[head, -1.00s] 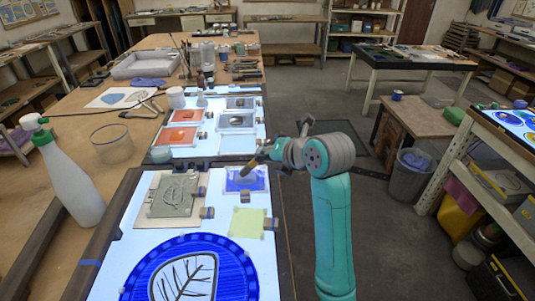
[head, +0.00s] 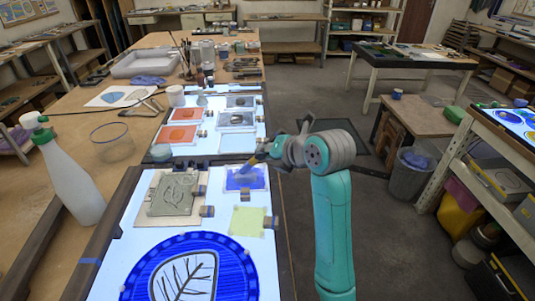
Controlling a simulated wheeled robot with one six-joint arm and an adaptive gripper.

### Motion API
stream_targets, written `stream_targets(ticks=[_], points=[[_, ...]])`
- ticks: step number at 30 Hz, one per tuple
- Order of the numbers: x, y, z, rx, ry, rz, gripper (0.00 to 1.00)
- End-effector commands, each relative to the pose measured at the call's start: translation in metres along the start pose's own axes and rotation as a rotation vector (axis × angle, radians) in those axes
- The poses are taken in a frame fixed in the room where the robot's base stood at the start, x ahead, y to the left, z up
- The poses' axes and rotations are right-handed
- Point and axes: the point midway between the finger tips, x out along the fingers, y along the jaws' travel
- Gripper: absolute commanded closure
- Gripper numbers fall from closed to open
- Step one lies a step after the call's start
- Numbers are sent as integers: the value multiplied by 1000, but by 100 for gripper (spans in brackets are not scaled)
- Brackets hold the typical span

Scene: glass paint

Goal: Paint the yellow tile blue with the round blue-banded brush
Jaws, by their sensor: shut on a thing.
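The yellow tile (head: 247,221) is a small pale square lying flat on the lit panel. Its surface looks plain yellow. My gripper (head: 265,155) is above the right edge of the panel, up and to the right of the tile. It is shut on a slim brush (head: 255,162), which slants down to the left. Its tip is over or on a blue patch (head: 245,182) in a pale square frame, beyond the yellow tile. I cannot tell whether the tip touches the blue. The brush's band is too small to make out.
A relief tile (head: 173,195) lies left of the yellow tile, with small banded blocks around them. A round blue leaf panel (head: 190,270) lies in front. Orange and grey trays are farther back.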

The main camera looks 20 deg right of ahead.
Motion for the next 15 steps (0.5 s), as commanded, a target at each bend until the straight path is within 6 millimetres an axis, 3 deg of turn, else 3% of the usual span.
stream_targets(ticks=[15], points=[[-8, 9, 8, 0, -1, 1, 100]])
